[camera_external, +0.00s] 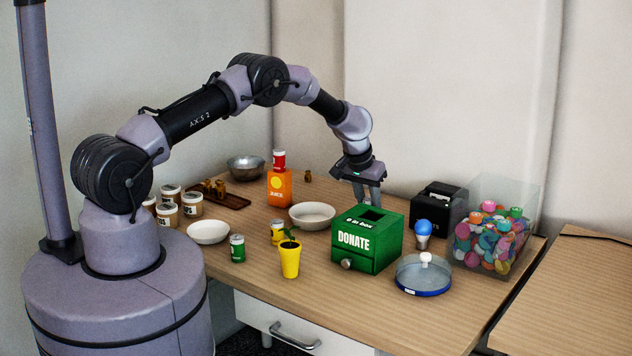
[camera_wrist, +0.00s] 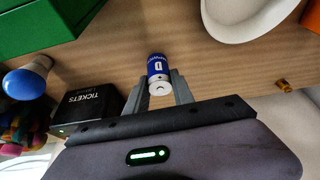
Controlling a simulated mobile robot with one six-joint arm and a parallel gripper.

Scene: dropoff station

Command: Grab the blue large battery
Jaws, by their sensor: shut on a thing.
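The blue large battery (camera_wrist: 157,68) shows in the wrist view, a blue cylinder with white lettering and a pale end. It sits between the two fingers of my gripper (camera_wrist: 159,84), which is shut on it. In the external view my gripper (camera_external: 368,196) points down behind the green donate box. The battery is hidden there behind the box and the fingers. I cannot tell whether the battery touches the table or is lifted.
The green donate box (camera_external: 357,247) stands just in front of my gripper. A black ticket box (camera_external: 437,204), a blue-topped bulb (camera_external: 424,231) and a clear bin (camera_external: 489,245) stand to the right. A white bowl (camera_external: 312,216) and orange juice bottle (camera_external: 279,188) stand to the left.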

